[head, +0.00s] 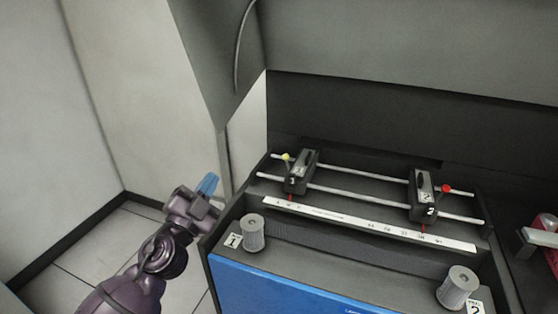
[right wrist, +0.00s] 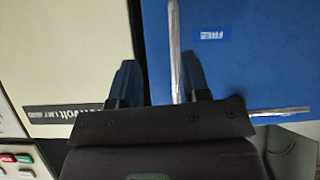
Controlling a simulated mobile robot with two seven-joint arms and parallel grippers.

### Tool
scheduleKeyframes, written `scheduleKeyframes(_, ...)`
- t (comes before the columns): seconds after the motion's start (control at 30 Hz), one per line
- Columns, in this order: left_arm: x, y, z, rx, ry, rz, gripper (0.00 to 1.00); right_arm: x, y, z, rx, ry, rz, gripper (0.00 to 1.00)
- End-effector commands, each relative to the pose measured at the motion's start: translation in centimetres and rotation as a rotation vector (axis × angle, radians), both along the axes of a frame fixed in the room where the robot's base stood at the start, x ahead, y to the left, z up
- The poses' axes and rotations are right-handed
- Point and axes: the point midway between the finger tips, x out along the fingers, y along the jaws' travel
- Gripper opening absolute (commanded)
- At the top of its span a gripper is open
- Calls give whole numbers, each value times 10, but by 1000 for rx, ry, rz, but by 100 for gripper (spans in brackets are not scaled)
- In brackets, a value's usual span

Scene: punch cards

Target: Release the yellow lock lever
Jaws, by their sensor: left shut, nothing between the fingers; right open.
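The yellow lock lever (head: 286,157) is a small yellow knob on a thin stem at the left side of the black slider block marked 1 (head: 301,172). That block sits on two metal rails, near their left end. My left gripper (head: 208,184), with blue fingertips, is shut and empty. It is to the left of the machine's left edge, apart from the lever. My right gripper (right wrist: 158,75) shows only in the right wrist view, open, with its two blue fingers apart. The lever is not in that view.
A second block marked 2 (head: 423,194) with a red knob (head: 446,189) sits right on the rails. A white scale strip (head: 350,220) lies in front. Grey ribbed knobs (head: 253,233) (head: 458,287) stand at the front corners. In the right wrist view, a metal bar (right wrist: 174,40) crosses a blue panel (right wrist: 235,70).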

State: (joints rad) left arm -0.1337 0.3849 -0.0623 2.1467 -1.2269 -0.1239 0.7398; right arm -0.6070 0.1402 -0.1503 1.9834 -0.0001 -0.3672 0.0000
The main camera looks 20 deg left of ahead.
Motion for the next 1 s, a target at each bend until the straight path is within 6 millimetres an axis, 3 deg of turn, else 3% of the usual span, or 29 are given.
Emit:
scheduleKeyframes(0.07,14,-17,11,140,-30,-112,0,2,0,3,-1,-5,2,43)
scheduleKeyframes(0.2,36,-41,10,384,0,-281,0,5,0,7,-3,-13,5,43)
scheduleKeyframes(0.4,61,-45,-8,651,150,-404,0,7,0,9,-3,-18,6,43)
scheduleKeyframes(0.63,74,-37,-21,773,267,-429,0,6,0,9,-3,-16,6,43)
scheduleKeyframes(1.0,75,-36,-22,779,276,-431,0,-3,-1,3,-3,4,0,43)
